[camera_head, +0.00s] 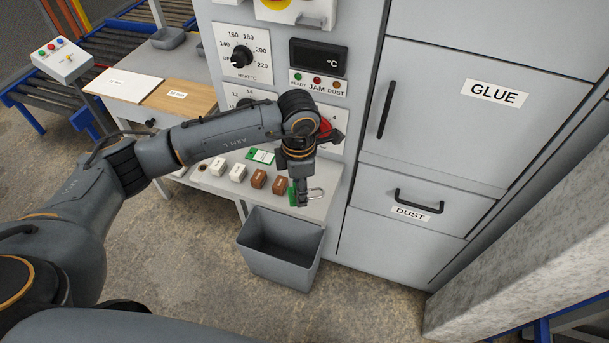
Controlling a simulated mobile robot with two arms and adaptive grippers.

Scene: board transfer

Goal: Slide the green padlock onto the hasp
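The gripper points down and appears shut on the padlock. A red part with a black piece (333,134) shows on the machine's front just right of my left wrist; the wrist covers much of it. I cannot make out the hasp itself. The padlock is below this red part and apart from it. My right gripper is not in view.
A grey shelf (222,188) holds white and brown blocks and a green-and-white tag (260,156). A grey open bin (283,238) stands below. The machine carries a heat dial (241,57), a display (318,58) and GLUE and DUST doors. Floor at the lower middle is clear.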

